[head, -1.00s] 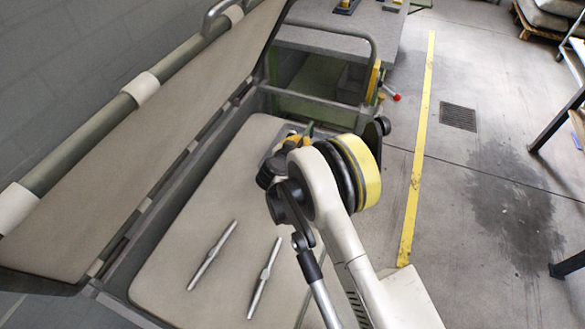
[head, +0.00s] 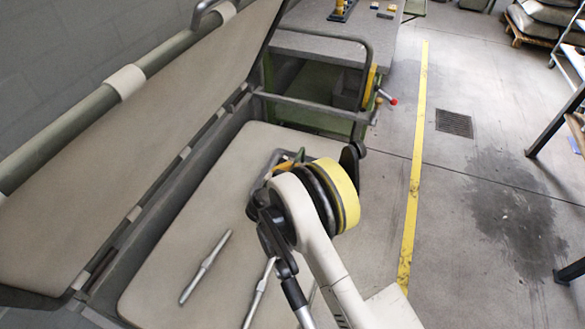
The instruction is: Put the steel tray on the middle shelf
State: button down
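I cannot make out a steel tray for certain. A thin grey metal edge (head: 264,165) shows just past my wrist, on the beige panel (head: 235,190), and may be part of it. My arm reaches in from the bottom, and its yellow-ringed joint covers most of what lies beyond. An orange and dark piece (head: 285,163) by the grey edge may be part of my gripper; its fingertips are hidden. A dark-framed rack (head: 553,128) is cut off at the right edge. Its middle shelf cannot be made out.
Two metal handles (head: 206,267) lie on the beige panel, and a raised padded lid (head: 150,150) slopes along its left. A grey workbench (head: 350,35) stands beyond. Open floor with a yellow line (head: 413,190) and a drain (head: 454,123) lies right. Sacks on a pallet (head: 535,30) stand far right.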

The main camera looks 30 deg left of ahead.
jog(key=c, duration=1.6)
grip_release()
